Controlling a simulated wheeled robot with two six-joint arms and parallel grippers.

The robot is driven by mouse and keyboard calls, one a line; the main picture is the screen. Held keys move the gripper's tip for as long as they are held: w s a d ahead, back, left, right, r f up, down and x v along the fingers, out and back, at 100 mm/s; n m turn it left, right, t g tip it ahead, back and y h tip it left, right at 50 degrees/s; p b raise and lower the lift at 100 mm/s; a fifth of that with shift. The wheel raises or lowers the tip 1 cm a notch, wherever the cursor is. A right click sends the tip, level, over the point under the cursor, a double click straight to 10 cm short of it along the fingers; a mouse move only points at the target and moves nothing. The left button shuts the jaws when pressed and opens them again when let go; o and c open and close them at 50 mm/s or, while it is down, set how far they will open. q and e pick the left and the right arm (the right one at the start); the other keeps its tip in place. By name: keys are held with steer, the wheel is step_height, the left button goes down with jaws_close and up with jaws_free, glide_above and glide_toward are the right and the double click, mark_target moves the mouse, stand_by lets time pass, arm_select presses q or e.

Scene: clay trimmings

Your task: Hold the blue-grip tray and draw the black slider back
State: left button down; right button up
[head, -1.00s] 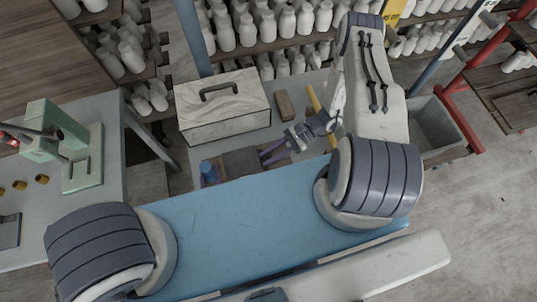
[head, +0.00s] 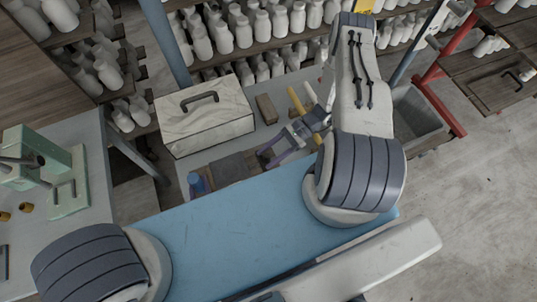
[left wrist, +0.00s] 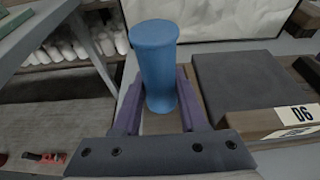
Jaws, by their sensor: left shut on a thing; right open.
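The wooden tray (left wrist: 264,126) carries a dark flat plate (left wrist: 237,85) and a "D6" label. Its upright blue grip (left wrist: 155,60) stands between the purple fingers of my left gripper (left wrist: 158,110), which is shut on it. In the head view the blue grip (head: 198,184) is at the tray's left end, beside the dark plate (head: 232,167). My right gripper (head: 268,156) is open at the tray's right end. A small black piece, possibly the slider, shows near its fingertips. I cannot tell whether they touch it.
A pale lidded box (head: 205,118) with a dark handle stands behind the tray. A brown block (head: 266,109) and a yellow rod (head: 297,101) lie to its right. A green machine (head: 65,180) stands on the left table. A grey bin (head: 415,120) is at right. Shelves of white bottles line the back.

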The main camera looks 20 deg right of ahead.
arm_select(q)
steer(key=shift+f, duration=0.2)
arm_select(e)
steer(key=v, duration=1.2)
arm_select(q)
steer(key=shift+c, duration=1.8)
jaws_free()
steer(key=shift+r, duration=0.1)
steer(key=shift+s, duration=0.1)
